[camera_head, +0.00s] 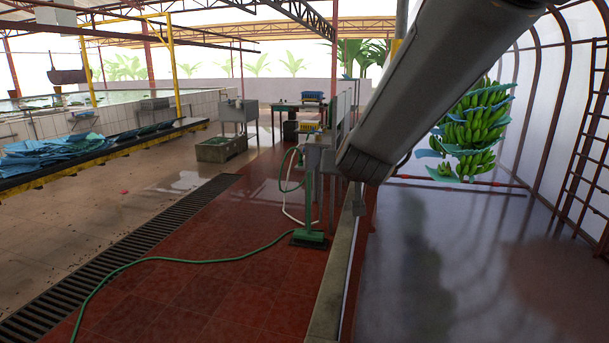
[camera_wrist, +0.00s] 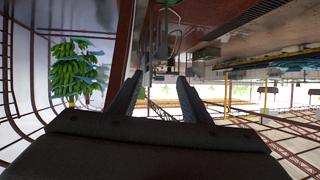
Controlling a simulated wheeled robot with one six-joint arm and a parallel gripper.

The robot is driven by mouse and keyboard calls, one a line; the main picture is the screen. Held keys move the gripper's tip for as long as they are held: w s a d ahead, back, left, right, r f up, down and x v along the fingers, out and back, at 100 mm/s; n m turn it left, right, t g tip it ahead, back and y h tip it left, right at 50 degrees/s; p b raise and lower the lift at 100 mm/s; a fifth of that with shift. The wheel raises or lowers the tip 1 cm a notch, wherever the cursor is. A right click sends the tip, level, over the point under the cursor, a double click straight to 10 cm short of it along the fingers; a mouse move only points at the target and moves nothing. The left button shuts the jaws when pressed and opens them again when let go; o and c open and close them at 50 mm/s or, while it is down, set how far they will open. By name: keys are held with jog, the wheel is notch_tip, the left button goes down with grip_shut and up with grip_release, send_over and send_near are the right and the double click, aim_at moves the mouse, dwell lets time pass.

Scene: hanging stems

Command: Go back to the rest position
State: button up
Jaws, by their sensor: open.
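My gripper (camera_wrist: 160,98) shows in the wrist view with its two dark fingers spread apart and nothing between them. The wrist picture is upside down, with the floor at the top and the roof beams at the bottom. In the head view, a grey link of my arm crosses the upper right, and the gripper itself is out of that view. A hanging stem of green bananas (camera_head: 474,130) with blue sheets between its hands is at the right of the head view. It also shows at the left of the wrist view (camera_wrist: 72,78), well apart from my gripper.
A green hose (camera_head: 190,261) runs over the red tiled floor (camera_head: 225,290). A low kerb (camera_head: 335,290) divides it from the grey floor (camera_head: 450,260), which is clear. A ladder (camera_head: 590,140) stands at the right wall. A grey sink (camera_head: 238,115) and tiled tank (camera_head: 130,115) stand left.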

jog(key=s+d+f+g, duration=0.3)
jog(key=s+f+g, duration=0.1)
jog(key=s+f, duration=0.3)
jog(key=s+d+f+n+g, duration=0.1)
jog(key=s+d+f+g, duration=0.2)
jog(key=s+f, duration=0.4)
jog(key=s+d+f+g, duration=0.4)
jog(key=s+f, duration=0.3)
jog(key=s, duration=0.7)
jog(key=shift+s+g, duration=0.2)
jog(key=shift+g, duration=0.1)
